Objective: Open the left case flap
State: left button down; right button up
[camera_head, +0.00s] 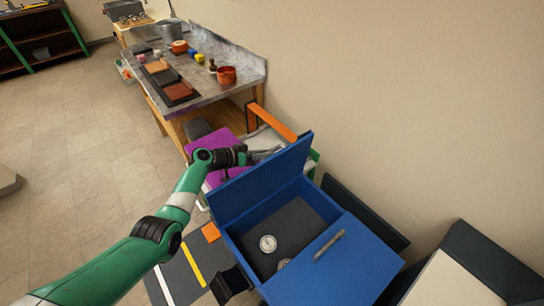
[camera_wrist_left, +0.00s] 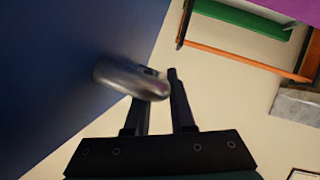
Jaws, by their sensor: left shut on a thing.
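The blue case (camera_head: 250,268) stands at the lower middle of the head view. Its left flap (camera_head: 262,180) is swung up and stands steeply above the opening. Its right flap (camera_head: 335,272) lies down, with a grey handle (camera_head: 329,245) on top. My left gripper (camera_head: 266,154) is at the outer side of the left flap. In the left wrist view my left gripper (camera_wrist_left: 159,76) is shut on a grey metal handle (camera_wrist_left: 122,78), which sticks out from the blue flap (camera_wrist_left: 70,70). Its grip is partly hidden in the head view.
Inside the case are a dark floor (camera_head: 292,224) and round gauges (camera_head: 267,243). A workbench (camera_head: 213,92) with pots and blocks stands behind, along the wall. A purple surface (camera_head: 205,142) and an orange bar (camera_head: 274,122) are close to my left gripper. Open floor lies left.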

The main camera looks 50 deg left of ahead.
pick_arm(q)
jog(key=shift+a+f, duration=0.15)
jog(key=shift+f, duration=0.05)
pick_arm(e)
jog(key=shift+d+h, duration=0.1)
jog(key=shift+h, duration=0.2)
pick_arm(q)
jog(key=c, duration=0.8)
grip_release()
jog(key=shift+o, duration=0.2)
jog(key=shift+r, duration=0.1)
pick_arm(e)
jog(key=shift+r, duration=0.1)
